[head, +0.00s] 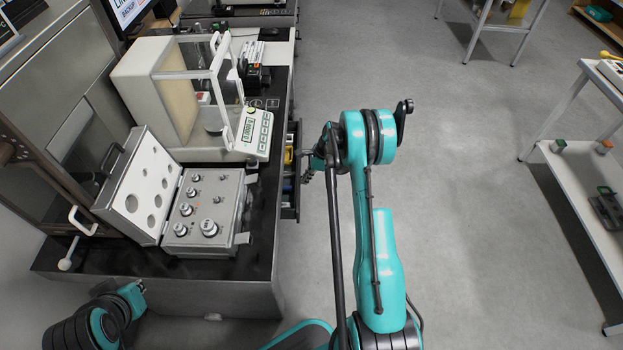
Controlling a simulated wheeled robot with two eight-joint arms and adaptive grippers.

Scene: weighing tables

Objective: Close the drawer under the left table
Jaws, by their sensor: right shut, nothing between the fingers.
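The left table (150,285) has a dark top and a grey side. Its drawer (291,212) sticks out a little from the table's right side, partly open, with yellow and blue items showing inside. My right gripper (308,176) is shut and empty, at the outer front of the drawer. I cannot tell whether it touches the drawer front. The drawer's handle is not clear to see.
A balance (180,95) and an open case of weights (205,215) stand on the left table. A white shelf table (570,180) is at the right. The grey floor between is clear.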

